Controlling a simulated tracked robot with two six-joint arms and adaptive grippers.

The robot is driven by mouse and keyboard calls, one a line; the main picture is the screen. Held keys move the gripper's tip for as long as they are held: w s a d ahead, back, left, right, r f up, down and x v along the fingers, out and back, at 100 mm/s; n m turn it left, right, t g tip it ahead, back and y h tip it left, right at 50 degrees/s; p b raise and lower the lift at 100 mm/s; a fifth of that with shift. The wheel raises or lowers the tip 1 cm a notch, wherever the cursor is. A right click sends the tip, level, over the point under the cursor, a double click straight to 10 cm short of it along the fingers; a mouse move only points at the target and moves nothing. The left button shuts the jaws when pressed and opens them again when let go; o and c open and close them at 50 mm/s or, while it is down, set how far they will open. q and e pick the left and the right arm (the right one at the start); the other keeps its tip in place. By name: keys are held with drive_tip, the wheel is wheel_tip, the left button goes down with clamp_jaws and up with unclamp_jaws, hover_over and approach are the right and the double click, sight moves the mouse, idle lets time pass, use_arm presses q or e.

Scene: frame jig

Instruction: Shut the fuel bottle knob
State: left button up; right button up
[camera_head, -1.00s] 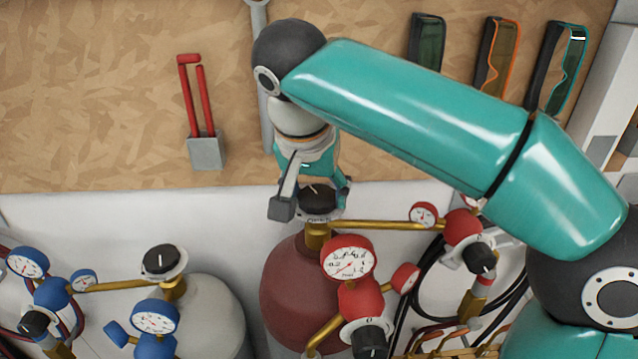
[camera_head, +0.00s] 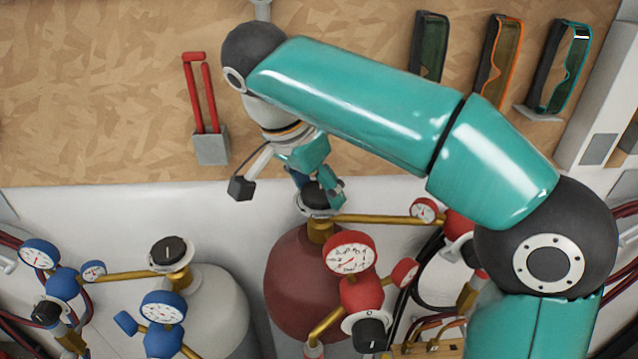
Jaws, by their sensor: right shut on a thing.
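The dark red bottle (camera_head: 292,285) stands below the board, with a brass valve and a round black knob (camera_head: 313,199) on a pale collar on top. My right gripper (camera_head: 318,190) reaches down from above and is shut on this knob. Its fingers partly cover the knob. My left gripper is out of view.
A grey bottle (camera_head: 222,310) with its own black knob (camera_head: 168,251) and blue gauges (camera_head: 162,308) stands at left. Red gauges (camera_head: 348,252) sit close in front of the red bottle. Safety glasses (camera_head: 498,62) and a red-handled tool (camera_head: 204,95) are on the board (camera_head: 90,90).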

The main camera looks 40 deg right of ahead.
sight(315, 193)
drive_tip(key=o, duration=1.1)
drive_tip(key=shift+o, duration=0.2)
drive_tip(key=shift+r, duration=0.1)
drive_tip(key=shift+a+r, duration=0.25)
drive_tip(key=shift+r, duration=0.2)
drive_tip(key=shift+s+a+r, duration=0.2)
drive_tip(key=shift+a+r, duration=0.6)
drive_tip(key=shift+r, duration=0.05)
drive_tip(key=s+a, duration=0.2)
drive_tip(key=a, duration=0.8)
drive_tip(key=shift+s+a, duration=0.25)
drive_tip(key=shift+a, duration=0.15)
